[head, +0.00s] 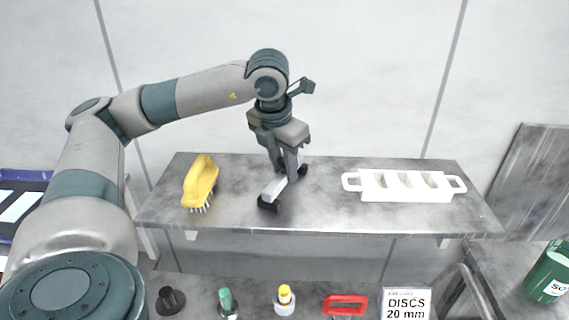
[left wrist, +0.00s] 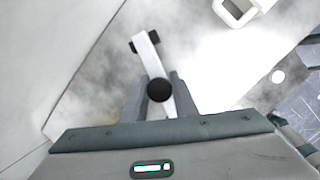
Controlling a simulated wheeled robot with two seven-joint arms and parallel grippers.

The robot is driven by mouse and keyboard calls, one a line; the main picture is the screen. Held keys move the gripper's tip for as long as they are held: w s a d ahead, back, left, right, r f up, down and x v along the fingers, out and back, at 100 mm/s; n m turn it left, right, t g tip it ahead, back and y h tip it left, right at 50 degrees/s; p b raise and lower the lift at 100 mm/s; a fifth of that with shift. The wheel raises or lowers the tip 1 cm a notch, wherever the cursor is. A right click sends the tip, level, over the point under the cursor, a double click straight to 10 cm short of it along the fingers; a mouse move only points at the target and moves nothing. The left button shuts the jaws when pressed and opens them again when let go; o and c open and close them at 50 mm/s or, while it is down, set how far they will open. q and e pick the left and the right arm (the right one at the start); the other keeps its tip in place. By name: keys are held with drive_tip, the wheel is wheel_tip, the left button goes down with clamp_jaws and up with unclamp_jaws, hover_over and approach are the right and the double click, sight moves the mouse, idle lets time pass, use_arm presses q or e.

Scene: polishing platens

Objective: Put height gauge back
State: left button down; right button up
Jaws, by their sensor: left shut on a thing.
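The height gauge (head: 275,187) is a pale grey bar with black ends. In the head view it is at the middle of the metal shelf (head: 330,215); I cannot tell whether it touches the shelf top. My left gripper (head: 289,160) reaches down from above and is shut on the gauge. In the left wrist view the gauge (left wrist: 150,55) sticks out past the fingers of my left gripper (left wrist: 158,95), with a round black knob between the fingertips. The fingers hide part of the bar. My right gripper is in neither view.
A yellow brush (head: 201,182) stands left on the shelf, and a white slotted rack (head: 405,186) lies right. Free shelf shows either side of the gauge. Below are a black knob (head: 170,300), green and yellow-topped items, a red-handled item (head: 345,302) and a discs sign (head: 407,303).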

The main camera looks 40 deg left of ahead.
use_arm(q)
drive_tip(key=shift+f, duration=0.15)
drive_tip(key=c, duration=1.4)
unclamp_jaws()
drive_tip(key=shift+c, duration=0.2)
drive_tip(key=shift+r, duration=0.2)
drive_tip(key=shift+r, duration=0.1)
